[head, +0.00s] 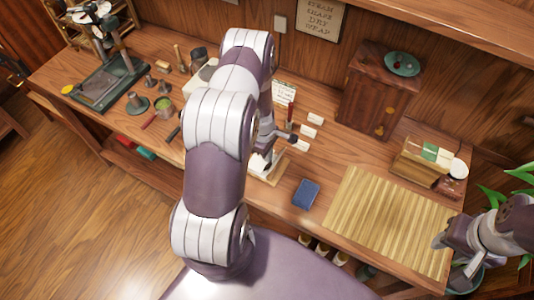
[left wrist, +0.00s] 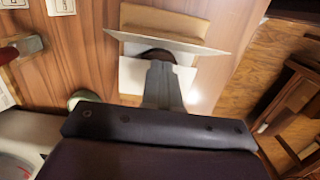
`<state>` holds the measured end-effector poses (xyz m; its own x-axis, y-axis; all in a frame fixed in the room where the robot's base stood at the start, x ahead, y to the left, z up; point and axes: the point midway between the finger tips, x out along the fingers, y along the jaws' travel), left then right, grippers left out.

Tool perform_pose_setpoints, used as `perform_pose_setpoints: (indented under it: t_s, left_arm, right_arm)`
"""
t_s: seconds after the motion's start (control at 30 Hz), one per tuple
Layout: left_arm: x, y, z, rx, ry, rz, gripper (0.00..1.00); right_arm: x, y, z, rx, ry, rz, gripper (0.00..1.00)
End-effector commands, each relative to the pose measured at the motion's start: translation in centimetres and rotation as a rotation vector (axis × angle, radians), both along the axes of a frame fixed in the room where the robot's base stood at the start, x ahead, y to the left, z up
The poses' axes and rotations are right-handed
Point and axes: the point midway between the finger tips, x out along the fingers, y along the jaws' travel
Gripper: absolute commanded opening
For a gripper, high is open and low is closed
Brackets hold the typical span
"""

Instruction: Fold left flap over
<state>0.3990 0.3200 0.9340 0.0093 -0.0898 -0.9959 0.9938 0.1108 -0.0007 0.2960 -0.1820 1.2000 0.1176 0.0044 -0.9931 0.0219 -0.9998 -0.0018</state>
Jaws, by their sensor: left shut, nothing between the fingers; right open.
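White wrapping paper (left wrist: 130,75) lies on a light wooden board (left wrist: 165,20) in the left wrist view. One paper flap (left wrist: 195,47) stands raised as a thin, tilted sheet across the board. A dark round tea cake (left wrist: 158,54) shows partly between the flap and my left gripper (left wrist: 161,66). The left gripper is shut and empty, its fingertips over the paper by the cake; contact cannot be told. In the head view the paper (head: 262,162) is mostly hidden by my left arm. My right gripper (head: 440,240) is open, at the lower right, far from the paper.
A blue book-like block (head: 306,194) and a slatted bamboo mat (head: 385,215) lie to the right of the paper. A wooden cabinet (head: 375,95) stands behind. Small white blocks (head: 312,119) lie near the paper. Tools and a press (head: 105,75) fill the left side.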

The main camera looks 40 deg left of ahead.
Motion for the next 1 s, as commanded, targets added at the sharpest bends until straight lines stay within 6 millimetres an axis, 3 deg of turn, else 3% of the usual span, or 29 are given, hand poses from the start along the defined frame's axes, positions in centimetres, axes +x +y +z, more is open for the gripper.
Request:
perform_pose_setpoints:
  t_s: [0.17, 0.33, 0.37, 0.4, 0.6, 0.7, 1.0]
  left_arm:
    - [0.0, 0.1, 1.4, 0.0, 0.0, -0.001, 0.0]
    - [-0.3, 0.3, 5.6, 0.0, 0.0, -0.004, 0.0]
    - [-0.2, 0.3, 5.2, 0.0, -0.004, -0.004, 0.0]
    - [-0.2, 0.3, 6.2, 0.003, -0.005, -0.006, 0.0]
    - [-0.2, 0.3, 11.4, 0.001, -0.004, -0.005, 0.0]
    - [-0.3, 0.3, 12.9, 0.0, -0.002, -0.004, 0.0]
    - [-0.3, 0.3, 14.0, 0.0, 0.001, -0.005, 0.0]
  right_arm:
    - [0.0, 0.0, 1.2, 0.0, 0.0, 0.0, 0.43]
    - [0.0, 0.0, 4.8, 0.0, 0.0, 0.0, 0.43]
    - [0.1, 0.0, 3.0, 0.0, -0.002, 0.0, 0.43]
    - [0.0, 0.0, 2.4, 0.0, -0.001, 0.0, 0.43]
    - [0.0, 0.0, 1.1, 0.0, 0.001, 0.0, 0.43]
    - [0.0, 0.0, 0.8, 0.0, 0.0, 0.0, 0.43]
    - [0.0, 0.0, 0.8, 0.0, 0.0, 0.0, 0.43]
